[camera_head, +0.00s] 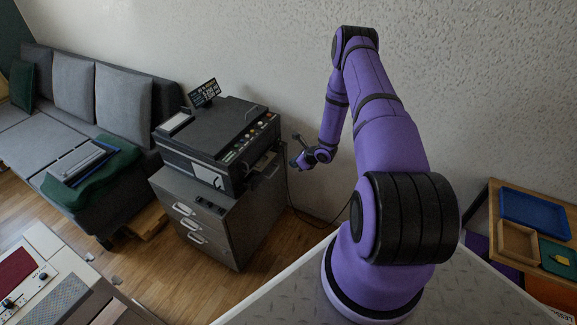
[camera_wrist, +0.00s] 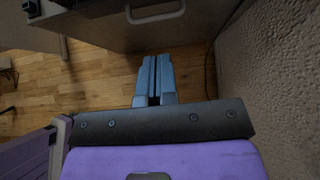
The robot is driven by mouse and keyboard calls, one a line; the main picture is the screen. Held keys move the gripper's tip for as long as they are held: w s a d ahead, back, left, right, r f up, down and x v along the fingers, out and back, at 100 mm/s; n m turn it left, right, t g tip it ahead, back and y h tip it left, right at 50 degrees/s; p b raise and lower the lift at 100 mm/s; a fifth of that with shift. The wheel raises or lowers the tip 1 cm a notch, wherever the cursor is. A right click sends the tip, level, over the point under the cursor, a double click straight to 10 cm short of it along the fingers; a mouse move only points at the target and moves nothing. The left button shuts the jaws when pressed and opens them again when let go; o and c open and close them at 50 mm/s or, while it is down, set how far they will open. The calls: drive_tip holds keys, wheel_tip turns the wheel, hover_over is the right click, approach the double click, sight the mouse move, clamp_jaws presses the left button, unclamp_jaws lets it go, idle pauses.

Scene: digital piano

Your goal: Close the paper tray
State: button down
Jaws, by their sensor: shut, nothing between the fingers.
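The dark printer (camera_head: 215,140) stands on a grey drawer cabinet. What looks like its paper tray (camera_head: 265,166) sticks out from the printer's right side; how far it is out is hard to tell. My gripper (camera_head: 293,163) is just right of that side, apart from the tray as far as I can see. In the wrist view my gripper (camera_wrist: 154,62) is shut and empty, its blue-grey fingers side by side. Beyond the fingertips a dark panel with a pale U-shaped handle (camera_wrist: 156,15) shows at the top edge; I cannot tell which part it belongs to.
The drawer cabinet (camera_head: 203,218) is under the printer. The textured wall (camera_head: 275,45) is close behind, and runs along the right of the wrist view. A cable (camera_head: 292,203) hangs beside the cabinet. Wooden floor (camera_wrist: 85,75) lies below the gripper. A sofa (camera_head: 100,105) stands left.

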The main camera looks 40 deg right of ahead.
drive_tip(key=t+y, duration=0.3)
drive_tip(key=t, duration=0.5)
approach(256, 181)
drive_tip(key=x, duration=0.7)
drive_tip(key=shift+w+a, duration=0.2)
drive_tip(key=x, duration=0.2)
drive_tip(key=shift+w+a, duration=0.15)
drive_tip(key=shift+w, duration=0.15)
